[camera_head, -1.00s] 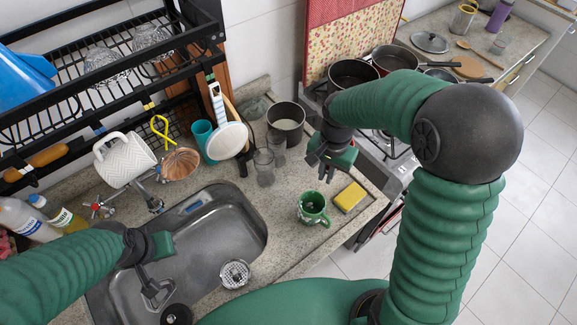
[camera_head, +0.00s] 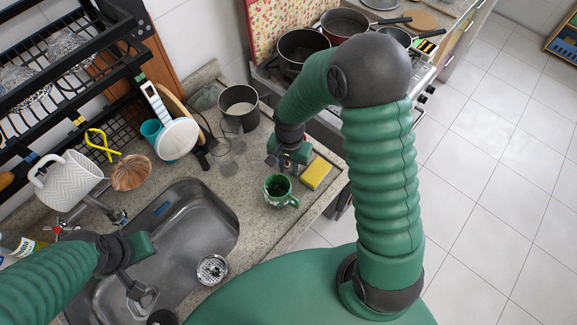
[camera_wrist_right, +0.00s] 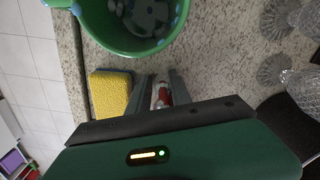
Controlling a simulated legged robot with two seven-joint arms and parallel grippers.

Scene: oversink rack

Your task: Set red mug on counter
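No red mug shows; the mug on the counter (camera_head: 245,190) is green. This green mug (camera_head: 279,186) stands upright near the counter's front edge, its handle toward lower right. In the right wrist view the green mug (camera_wrist_right: 140,40) is at the top, beyond the fingers, apart from them. My right gripper (camera_head: 277,162) is just behind the mug, low over the counter. In its wrist view the right gripper (camera_wrist_right: 162,88) is open with a narrow gap; a small red-and-white thing shows between the fingers, unclear what. My left gripper (camera_head: 142,297) hangs over the sink (camera_head: 205,215), its opening unclear.
A yellow sponge (camera_head: 317,172) lies right of the right gripper, by the counter edge. A dark pot (camera_head: 238,104) and clear glasses (camera_head: 232,160) stand behind left. A white patterned mug (camera_head: 70,180) is tilted near the black rack (camera_head: 105,55). Pans sit on the stove.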

